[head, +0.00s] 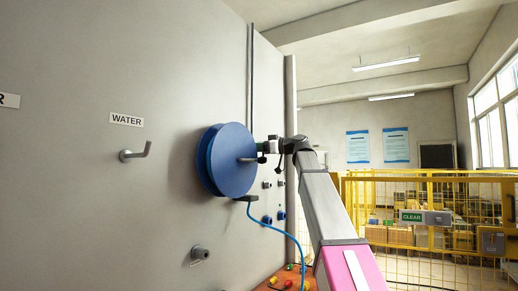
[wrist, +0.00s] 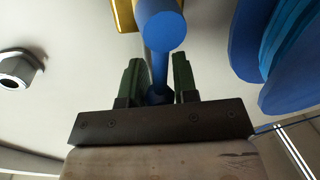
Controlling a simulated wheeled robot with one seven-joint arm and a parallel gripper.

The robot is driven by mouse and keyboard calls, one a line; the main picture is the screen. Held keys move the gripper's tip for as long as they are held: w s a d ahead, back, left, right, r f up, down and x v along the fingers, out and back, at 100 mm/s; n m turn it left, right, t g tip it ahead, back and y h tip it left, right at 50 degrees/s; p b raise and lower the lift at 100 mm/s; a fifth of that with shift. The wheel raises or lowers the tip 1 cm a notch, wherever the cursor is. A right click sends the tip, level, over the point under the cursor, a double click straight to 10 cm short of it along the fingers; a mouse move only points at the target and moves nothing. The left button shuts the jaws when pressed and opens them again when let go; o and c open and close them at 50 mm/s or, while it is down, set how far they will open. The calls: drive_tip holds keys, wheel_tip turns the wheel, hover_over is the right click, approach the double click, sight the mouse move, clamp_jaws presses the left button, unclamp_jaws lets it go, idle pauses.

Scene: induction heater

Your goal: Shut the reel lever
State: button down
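A blue lever (wrist: 160,70) with a rounded end shows in the wrist view, standing between the two dark green fingers of my gripper (wrist: 157,82). The fingers are apart, with a narrow gap visible on each side of the lever. Whether either finger touches it cannot be told. A blue reel (head: 228,160) is mounted on the grey wall in the head view; its edge (wrist: 275,45) is at the right in the wrist view. My gripper (head: 267,149) is just right of the reel in the head view, close to the wall. The lever cannot be made out there.
A blue hose (head: 272,228) hangs below the reel. A grey hex fitting (wrist: 18,68) and a yellow part (wrist: 125,15) are near the lever. A yellow fence (head: 400,190) stands at the right.

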drive_tip(key=shift+w+d, duration=0.1)
drive_tip(key=w+d+f+m+t, duration=0.1)
drive_tip(key=w+f+m+t, duration=0.1)
drive_tip(key=m, duration=0.8)
drive_tip(key=w+d+f+m+t, duration=0.2)
drive_tip(key=w+f+m, duration=0.1)
drive_tip(key=m, duration=0.7)
drive_tip(key=shift+d+f, duration=0.2)
drive_tip(key=shift+f, duration=0.25)
drive_tip(key=shift+m, duration=0.3)
drive_tip(key=c, duration=0.9)
unclamp_jaws()
